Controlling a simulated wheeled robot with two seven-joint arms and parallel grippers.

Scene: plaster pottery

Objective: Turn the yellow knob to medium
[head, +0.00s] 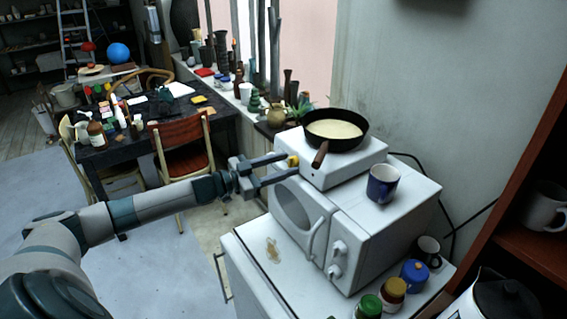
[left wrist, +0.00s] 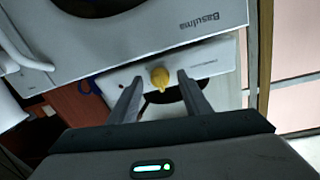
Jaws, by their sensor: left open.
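The yellow knob (head: 293,160) is on the front of the white hot plate (head: 345,168), which sits on top of the microwave. My left gripper (head: 283,167) is at the knob, its two fingers open on either side of it. In the left wrist view the knob (left wrist: 160,78) shows between the fingertips (left wrist: 158,82), with a gap to each finger. It has a pointed end. Its setting marks cannot be read. My right gripper is not in view.
A pan (head: 336,128) with pale contents sits on the hot plate, its handle jutting toward the front. A blue mug (head: 383,184) stands on the microwave (head: 385,232). Jars (head: 393,292) stand in front on the white cabinet (head: 250,262). A chair (head: 183,145) and cluttered table are left.

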